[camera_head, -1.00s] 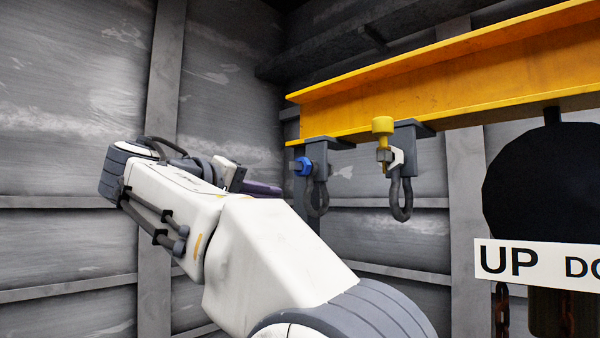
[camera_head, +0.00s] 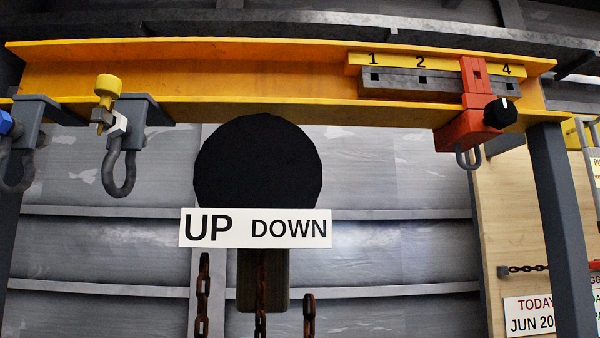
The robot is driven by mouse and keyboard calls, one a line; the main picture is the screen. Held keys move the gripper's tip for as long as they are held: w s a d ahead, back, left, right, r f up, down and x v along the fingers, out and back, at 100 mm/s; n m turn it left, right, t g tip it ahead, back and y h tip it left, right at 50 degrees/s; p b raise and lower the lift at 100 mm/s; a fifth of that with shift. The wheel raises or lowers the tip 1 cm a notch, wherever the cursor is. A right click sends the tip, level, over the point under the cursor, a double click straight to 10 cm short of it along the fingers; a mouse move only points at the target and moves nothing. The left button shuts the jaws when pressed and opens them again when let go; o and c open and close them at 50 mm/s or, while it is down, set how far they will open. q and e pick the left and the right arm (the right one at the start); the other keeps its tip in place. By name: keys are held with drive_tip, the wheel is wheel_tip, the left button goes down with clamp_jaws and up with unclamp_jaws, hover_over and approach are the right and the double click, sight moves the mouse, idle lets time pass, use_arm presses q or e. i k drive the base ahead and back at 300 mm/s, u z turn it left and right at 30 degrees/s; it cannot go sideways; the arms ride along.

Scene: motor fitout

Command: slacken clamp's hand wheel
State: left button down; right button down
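A red clamp (camera_head: 466,125) hangs on the yellow beam (camera_head: 220,80) at the right, with a grey hook loop below it. Its round black hand wheel (camera_head: 500,113) faces me and carries a short white mark pointing up. The clamp's upper arm covers the place between 2 and 4 on the numbered plate (camera_head: 420,72). Neither of my grippers is in view.
Two grey shackle brackets hang at the beam's left, one with a yellow knob (camera_head: 108,88), one with a blue knob (camera_head: 6,123). A black disc (camera_head: 258,165) with an UP/DOWN sign (camera_head: 255,228) and rusty chains hangs in the middle. A grey post (camera_head: 562,230) stands at right.

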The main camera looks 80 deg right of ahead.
sight(500, 114)
drive_tip(key=z, duration=2.25)
drive_tip(key=k, duration=0.45)
drive_tip(key=z, duration=0.8)
drive_tip(key=i, duration=0.5)
